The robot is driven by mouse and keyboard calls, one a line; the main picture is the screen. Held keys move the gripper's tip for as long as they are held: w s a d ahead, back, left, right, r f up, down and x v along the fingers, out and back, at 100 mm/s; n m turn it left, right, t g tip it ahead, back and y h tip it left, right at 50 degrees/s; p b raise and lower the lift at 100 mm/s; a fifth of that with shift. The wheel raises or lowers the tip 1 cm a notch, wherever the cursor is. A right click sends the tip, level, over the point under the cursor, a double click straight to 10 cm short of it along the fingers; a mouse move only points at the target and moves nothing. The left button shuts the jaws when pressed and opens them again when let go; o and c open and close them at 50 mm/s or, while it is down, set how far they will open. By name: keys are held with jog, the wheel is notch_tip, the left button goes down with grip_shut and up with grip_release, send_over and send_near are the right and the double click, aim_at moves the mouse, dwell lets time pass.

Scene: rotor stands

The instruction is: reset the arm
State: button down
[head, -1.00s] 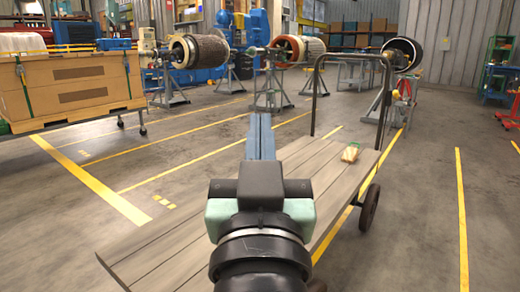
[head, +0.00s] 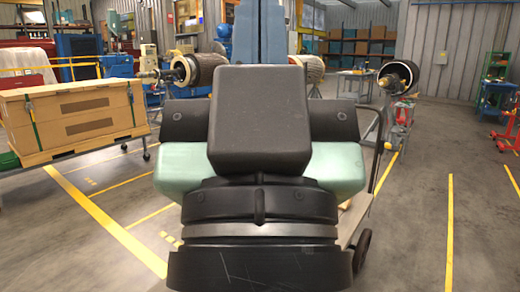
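My gripper (head: 259,25) is raised large in the middle of the head view, close to the camera. Its two blue-grey fingers point up and lie side by side with only a thin line between them. They look shut, with nothing seen between them. The fingertips reach the top edge of the picture. My dark wrist with pale green sides hides much of the middle of the view.
A flatbed cart stands behind my arm, mostly hidden; its wheel (head: 361,252) and handle show at right. A wooden crate (head: 75,115) is at left. Rotors on stands (head: 398,78) are at the back. Floor at right is clear.

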notch_tip(320, 180, up, 17)
jog(key=p, duration=1.4)
jog(key=shift+p, duration=0.4)
jog(key=shift+r, duration=0.1)
